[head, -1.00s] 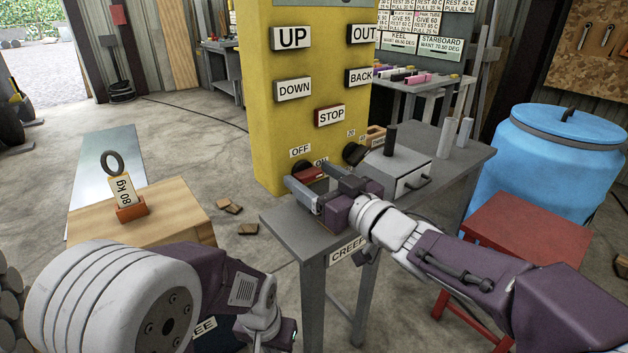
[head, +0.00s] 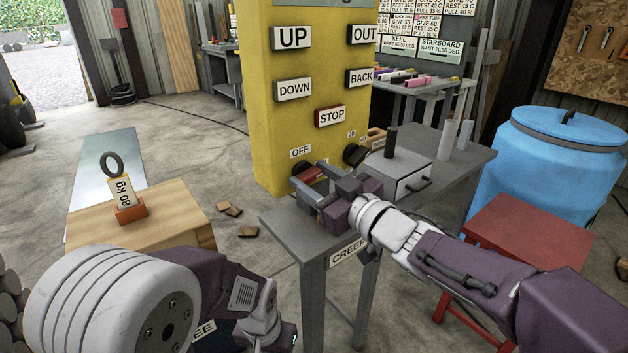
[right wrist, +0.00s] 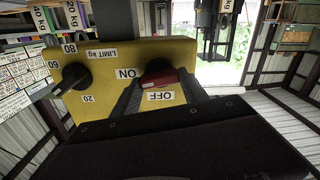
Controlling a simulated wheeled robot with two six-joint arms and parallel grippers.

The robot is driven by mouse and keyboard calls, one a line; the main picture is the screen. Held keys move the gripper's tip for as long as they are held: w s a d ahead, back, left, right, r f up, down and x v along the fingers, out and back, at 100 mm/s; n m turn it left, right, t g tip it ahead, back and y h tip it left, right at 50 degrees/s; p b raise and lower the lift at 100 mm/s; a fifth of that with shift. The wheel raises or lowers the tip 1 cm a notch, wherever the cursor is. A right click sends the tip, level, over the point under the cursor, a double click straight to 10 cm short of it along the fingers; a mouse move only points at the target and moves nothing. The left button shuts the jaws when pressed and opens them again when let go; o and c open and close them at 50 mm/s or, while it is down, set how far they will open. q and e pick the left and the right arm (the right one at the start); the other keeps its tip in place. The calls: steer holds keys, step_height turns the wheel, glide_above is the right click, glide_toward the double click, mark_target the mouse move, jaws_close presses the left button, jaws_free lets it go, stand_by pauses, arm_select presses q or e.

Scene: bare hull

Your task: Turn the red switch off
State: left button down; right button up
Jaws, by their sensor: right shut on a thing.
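The red switch (head: 312,174) is a rotary knob low on the yellow panel's face, below the OFF label (head: 300,152). My right gripper (head: 316,182) is at the panel, shut on this switch. In the right wrist view the red handle (right wrist: 160,78) sits between the two dark fingers, with the ON label (right wrist: 126,73) beside it and the OFF label (right wrist: 166,96) below it. The handle lies nearly level in that view, its one end towards ON. In the head view the fingers hide part of the switch and the ON label.
A second, black dial (head: 354,154) sits right of the switch. A grey table (head: 290,233) with a grey box (head: 398,172) stands just under my right gripper. The STOP button (head: 331,116) is above. A wooden block (head: 180,210) bearing an 80 kg weight is left.

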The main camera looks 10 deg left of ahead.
steer(key=n+b, duration=0.1)
steer(key=n, duration=0.3)
steer(key=shift+f+n+b, duration=0.15)
steer(key=shift+n+b, duration=0.15)
steer(key=shift+b, duration=0.1)
steer(key=n+b, duration=0.1)
steer(key=n, duration=0.2)
steer(key=shift+s+a+f+n+b, duration=0.1)
steer(key=shift+n+b, duration=0.2)
steer(key=shift+b, duration=0.05)
steer(key=n+b, duration=0.1)
steer(key=n, duration=0.2)
steer(key=shift+n+b, duration=1.05)
steer(key=shift+n, duration=1.15)
steer(key=o, duration=1.4)
